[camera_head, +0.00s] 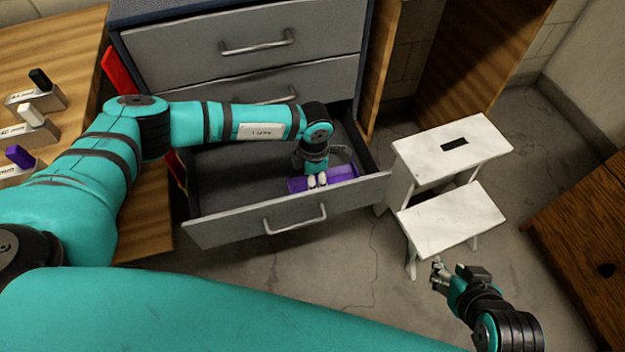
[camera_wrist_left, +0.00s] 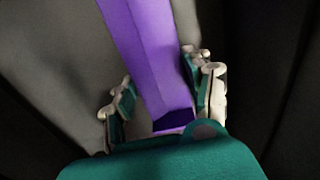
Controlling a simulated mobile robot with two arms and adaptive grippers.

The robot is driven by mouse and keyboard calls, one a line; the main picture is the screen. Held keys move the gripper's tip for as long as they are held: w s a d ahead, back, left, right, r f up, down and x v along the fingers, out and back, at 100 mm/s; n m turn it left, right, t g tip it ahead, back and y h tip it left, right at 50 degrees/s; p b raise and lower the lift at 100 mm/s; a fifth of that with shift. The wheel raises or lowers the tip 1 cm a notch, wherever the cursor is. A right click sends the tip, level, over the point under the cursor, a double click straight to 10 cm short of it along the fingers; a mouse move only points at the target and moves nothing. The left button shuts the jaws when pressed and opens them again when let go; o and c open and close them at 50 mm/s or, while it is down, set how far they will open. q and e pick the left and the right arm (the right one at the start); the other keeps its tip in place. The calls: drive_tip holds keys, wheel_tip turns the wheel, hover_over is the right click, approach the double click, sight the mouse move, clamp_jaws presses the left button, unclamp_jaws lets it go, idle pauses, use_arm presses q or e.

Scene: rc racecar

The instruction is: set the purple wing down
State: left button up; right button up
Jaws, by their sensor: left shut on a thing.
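The purple wing (camera_head: 343,174) is a long flat purple piece inside the open grey drawer (camera_head: 225,230), near its front right. My left gripper (camera_head: 317,181) reaches down into the drawer and is shut on the wing. In the left wrist view the wing (camera_wrist_left: 150,50) runs up from between the fingers of my left gripper (camera_wrist_left: 160,100). Whether the wing touches the drawer floor cannot be told. My right gripper (camera_head: 438,274) is empty and open, low at the right, beside the white step stool (camera_head: 452,215).
The grey cabinet (camera_head: 180,45) has closed drawers above the open one. A wooden table (camera_head: 140,215) at left carries holders with a black, a white and a purple piece (camera_head: 18,156). A brown wooden cabinet (camera_head: 590,235) stands at right. Concrete floor (camera_head: 345,265) is clear before the drawer.

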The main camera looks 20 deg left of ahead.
drive_tip(key=shift+w+r, duration=0.1)
use_arm(q)
drive_tip(key=shift+f, duration=0.1)
drive_tip(key=o, duration=1.1)
use_arm(e)
drive_tip(key=shift+w+a+r, duration=0.15)
drive_tip(key=shift+w, duration=0.1)
drive_tip(key=shift+s, duration=0.1)
use_arm(q)
wheel_tip(320, 180, up, 7)
drive_tip(key=shift+r+p, duration=0.1)
drive_tip(key=shift+p, duration=0.8)
drive_tip(key=shift+r+p, duration=0.4)
drive_tip(key=shift+r, duration=2.15)
use_arm(e)
drive_tip(key=s+d+f+g+h, duration=0.1)
drive_tip(key=s+d+g, duration=0.1)
drive_tip(key=s+g, duration=0.2)
drive_tip(key=shift+s+d+f, duration=0.25)
drive_tip(key=shift+s+d, duration=0.05)
drive_tip(key=shift+s, duration=1.55)
